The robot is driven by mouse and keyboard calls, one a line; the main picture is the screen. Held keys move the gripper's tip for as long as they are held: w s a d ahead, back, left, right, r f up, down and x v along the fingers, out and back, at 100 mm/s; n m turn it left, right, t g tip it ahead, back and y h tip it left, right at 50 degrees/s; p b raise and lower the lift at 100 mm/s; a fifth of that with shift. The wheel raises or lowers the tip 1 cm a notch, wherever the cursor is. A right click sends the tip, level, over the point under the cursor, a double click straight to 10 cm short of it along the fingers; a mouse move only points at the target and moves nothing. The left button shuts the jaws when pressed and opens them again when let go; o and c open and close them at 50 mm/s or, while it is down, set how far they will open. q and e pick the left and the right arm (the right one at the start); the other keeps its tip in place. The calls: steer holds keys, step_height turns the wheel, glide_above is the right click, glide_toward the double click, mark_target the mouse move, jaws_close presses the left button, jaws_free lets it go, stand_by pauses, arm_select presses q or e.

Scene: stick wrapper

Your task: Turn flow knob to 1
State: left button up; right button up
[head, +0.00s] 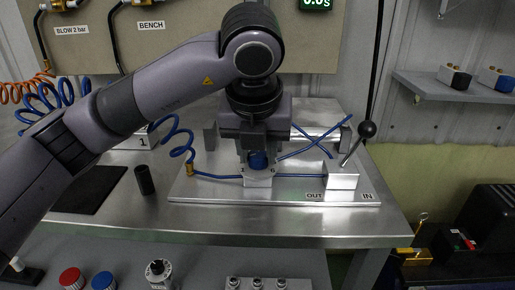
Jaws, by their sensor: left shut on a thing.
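A blue knob (258,161), apparently the flow knob, sits on a small white block (257,180) on the white base plate. My left gripper (257,149) points down over it from above and is shut on the knob. The fingers and the gripper body hide most of the knob. My right gripper is not in view.
Blue air hoses (215,176) run to the block from both sides. A lever with a black ball (367,129) stands right, by the OUT and IN labels. A black cylinder (145,180) stands left. Below the bench edge are a red button (71,278) and a silver dial (158,273).

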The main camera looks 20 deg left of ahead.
arm_select(q)
steer(key=o, duration=1)
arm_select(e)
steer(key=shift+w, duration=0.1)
arm_select(q)
steer(key=shift+o, duration=0.2)
steer(key=shift+r, duration=0.1)
steer(key=shift+r, duration=0.2)
steer(key=p+v, duration=0.1)
steer(key=v, duration=0.5)
steer(key=shift+s+f, duration=0.1)
steer(key=shift+s+r, duration=0.2)
steer(key=shift+r, duration=0.15)
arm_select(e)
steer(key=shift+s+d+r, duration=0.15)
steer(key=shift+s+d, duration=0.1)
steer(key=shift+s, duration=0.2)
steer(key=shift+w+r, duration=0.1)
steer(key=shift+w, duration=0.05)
